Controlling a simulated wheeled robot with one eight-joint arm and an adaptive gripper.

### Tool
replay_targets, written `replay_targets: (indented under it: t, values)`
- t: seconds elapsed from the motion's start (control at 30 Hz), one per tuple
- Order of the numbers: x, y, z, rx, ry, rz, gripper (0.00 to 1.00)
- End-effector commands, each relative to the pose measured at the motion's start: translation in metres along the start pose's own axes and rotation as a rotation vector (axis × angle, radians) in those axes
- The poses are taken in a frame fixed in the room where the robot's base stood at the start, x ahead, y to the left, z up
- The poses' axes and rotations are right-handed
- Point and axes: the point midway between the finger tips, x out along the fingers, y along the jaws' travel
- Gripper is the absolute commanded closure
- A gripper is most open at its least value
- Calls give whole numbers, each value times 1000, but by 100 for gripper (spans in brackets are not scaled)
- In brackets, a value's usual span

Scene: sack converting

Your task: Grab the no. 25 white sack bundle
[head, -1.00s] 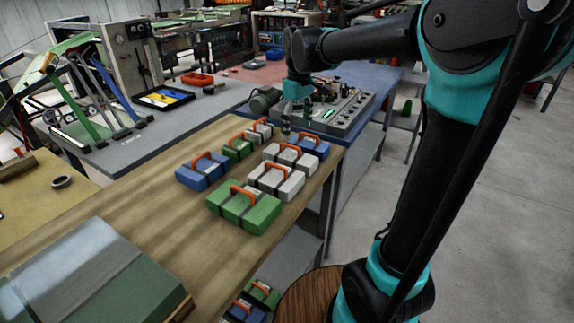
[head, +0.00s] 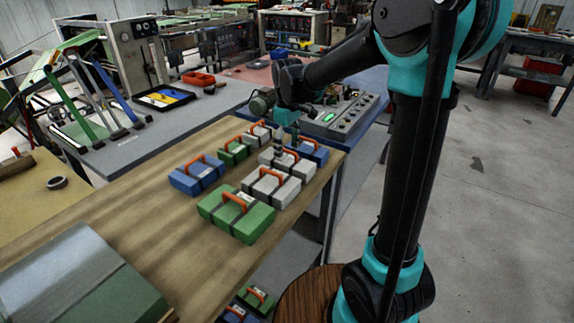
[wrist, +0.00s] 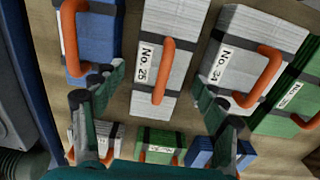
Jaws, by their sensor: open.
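The white sack bundle labelled No. 25 (wrist: 172,40) lies in the middle of the wrist view, with a dark band and an orange handle (wrist: 162,72). In the head view this white bundle (head: 294,170) is in the row along the table's right side, partly hidden by my gripper (head: 281,150). My gripper (wrist: 158,82) is open above it, one finger to each side of the bundle in the wrist view. Nothing is held between the fingers.
A blue bundle (wrist: 92,35) and a white bundle labelled No. 34 (wrist: 262,35) flank it closely. A large green bundle (head: 225,215), another blue bundle (head: 185,183) and smaller ones share the wooden table (head: 130,215). A grey control box (head: 350,120) stands behind.

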Motion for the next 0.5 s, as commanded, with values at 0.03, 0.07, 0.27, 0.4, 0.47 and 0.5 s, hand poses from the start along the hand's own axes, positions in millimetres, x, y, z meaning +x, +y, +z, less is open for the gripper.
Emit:
replay_targets:
  t: [0.03,0.07,0.27,0.4,0.47,0.5]
  values:
    - [3,0,0,0,0,0,28]
    - [5,0,0,0,0,0,28]
    - [31,-2,0,0,0,0,28]
    - [47,-2,0,0,0,0,28]
    - [51,-2,0,0,0,0,28]
    - [52,-2,0,0,0,0,28]
